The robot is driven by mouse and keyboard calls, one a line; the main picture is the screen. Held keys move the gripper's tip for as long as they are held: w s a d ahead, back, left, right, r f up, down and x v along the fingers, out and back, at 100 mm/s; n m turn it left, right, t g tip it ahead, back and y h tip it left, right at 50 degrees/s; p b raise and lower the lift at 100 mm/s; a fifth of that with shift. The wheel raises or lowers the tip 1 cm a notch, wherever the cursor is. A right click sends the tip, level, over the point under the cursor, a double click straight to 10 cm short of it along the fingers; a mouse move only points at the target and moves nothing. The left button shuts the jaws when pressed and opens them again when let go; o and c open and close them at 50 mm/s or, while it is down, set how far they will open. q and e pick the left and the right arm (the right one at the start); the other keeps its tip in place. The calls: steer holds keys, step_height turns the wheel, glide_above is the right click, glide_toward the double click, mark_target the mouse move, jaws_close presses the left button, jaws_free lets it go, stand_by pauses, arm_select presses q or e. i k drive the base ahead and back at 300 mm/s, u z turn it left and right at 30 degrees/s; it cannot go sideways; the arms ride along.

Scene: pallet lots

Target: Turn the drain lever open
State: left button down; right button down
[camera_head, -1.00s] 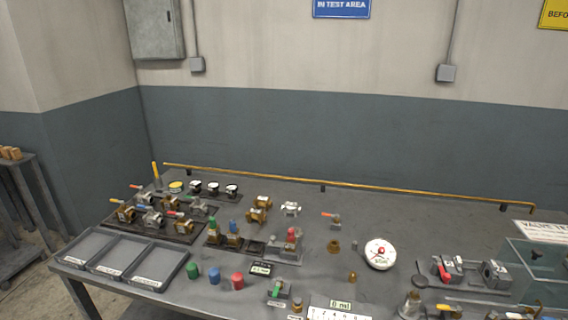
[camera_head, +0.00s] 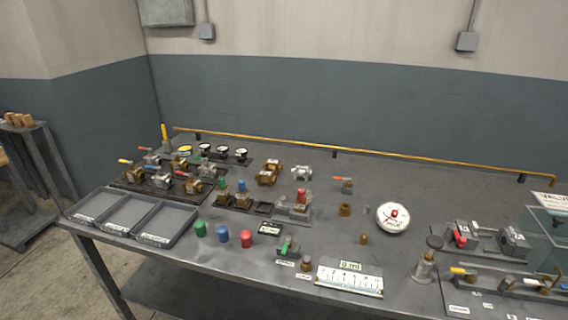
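Several small levers show on the grey workbench (camera_head: 345,215), and their labels are too small to read, so I cannot tell which is the drain lever. A green lever (camera_head: 286,245) sits on a small block at the front middle of the bench. A yellow lever (camera_head: 459,271) lies on a pipe assembly at the front right. A red-handled valve (camera_head: 343,181) stands at the back middle. Neither of my grippers is in view.
Three grey trays (camera_head: 131,217) line the left edge. Green, blue and red caps stand beside them. A brass rail (camera_head: 410,158) runs along the back.

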mark_target(473, 272)
steer(key=z, duration=3.3)
steer(key=k, duration=0.95)
steer(key=u, duration=1.1)
steer(key=i, duration=0.5)
steer(key=u, duration=0.05)
